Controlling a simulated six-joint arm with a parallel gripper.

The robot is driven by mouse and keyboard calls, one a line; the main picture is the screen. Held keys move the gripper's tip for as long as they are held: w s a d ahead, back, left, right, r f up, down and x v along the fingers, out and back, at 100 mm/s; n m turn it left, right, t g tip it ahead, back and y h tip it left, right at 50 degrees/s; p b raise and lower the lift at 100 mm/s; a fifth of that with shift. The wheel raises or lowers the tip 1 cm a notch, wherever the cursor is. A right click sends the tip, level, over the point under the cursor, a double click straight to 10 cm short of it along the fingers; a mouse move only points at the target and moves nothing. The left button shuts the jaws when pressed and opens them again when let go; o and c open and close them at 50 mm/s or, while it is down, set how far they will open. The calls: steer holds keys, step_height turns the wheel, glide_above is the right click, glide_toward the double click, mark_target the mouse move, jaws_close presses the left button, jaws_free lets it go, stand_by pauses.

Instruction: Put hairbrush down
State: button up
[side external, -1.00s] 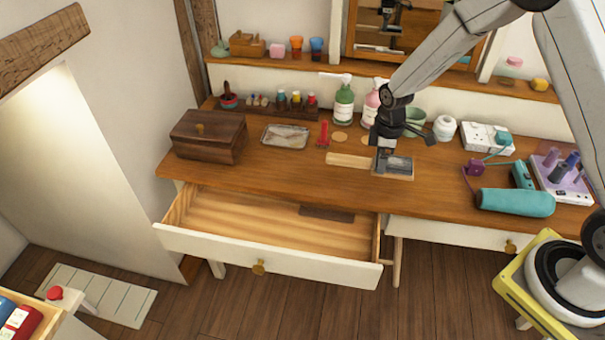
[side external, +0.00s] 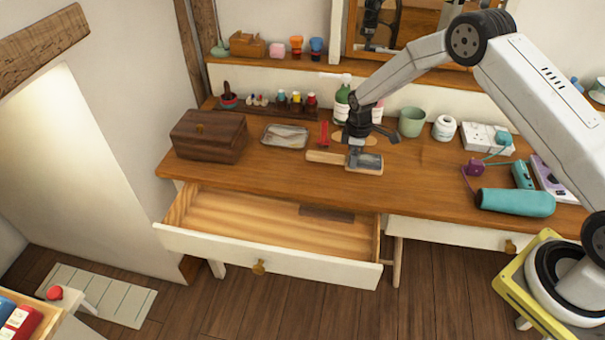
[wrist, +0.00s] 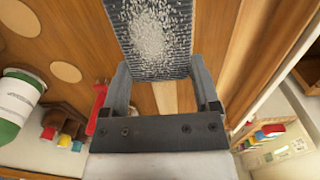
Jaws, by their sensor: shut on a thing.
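The hairbrush (side external: 324,157) has a pale wooden handle pointing left and a grey bristle pad at its right end. My gripper (side external: 356,160) is shut on the hairbrush near its head, from above. In the wrist view the grey, bristled head (wrist: 155,30) sits between the two fingers of my gripper (wrist: 160,80). The brush lies level over the wooden desk top (side external: 425,170); I cannot tell whether it touches the surface or hangs slightly above it.
An open, nearly empty drawer (side external: 240,222) juts out below the desk front. A dark wooden box (side external: 208,140), glass tray (side external: 285,136), red comb-like item (side external: 323,134), bottles and a green cup (side external: 411,122) stand around. Bare desk shows between.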

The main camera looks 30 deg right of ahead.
mark_target(348, 174)
steer(key=shift+w+f, duration=0.6)
steer(key=shift+f, duration=0.05)
steer(key=shift+w+d+f, duration=0.1)
steer(key=shift+w+f, duration=0.1)
steer(key=shift+f, duration=1.55)
steer(key=shift+f, duration=0.2)
steer(key=o, duration=1.2)
steer(key=shift+r, duration=0.1)
